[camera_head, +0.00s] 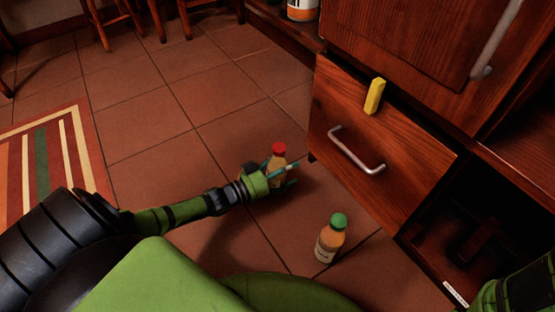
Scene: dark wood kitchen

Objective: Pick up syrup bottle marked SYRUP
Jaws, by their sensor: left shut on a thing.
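A small bottle with a red cap (278,152) and tan contents is at the end of my left arm. My left gripper (281,179) is shut on this bottle, which is upright; its label is too small to read and its lower part is partly hidden by the fingers. A second bottle with a green cap (330,240), orange contents and a pale label stands upright on the floor nearer to me. Its label cannot be read. Only part of my right arm shows at the lower right; its gripper is out of view.
A wooden cabinet drawer (400,160) with a metal handle is on the right. A yellow block-like object (375,96) is at its top edge. A dark open compartment (480,235) lies below right. Tiled floor (190,85) is clear at left, beside a striped rug (40,150).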

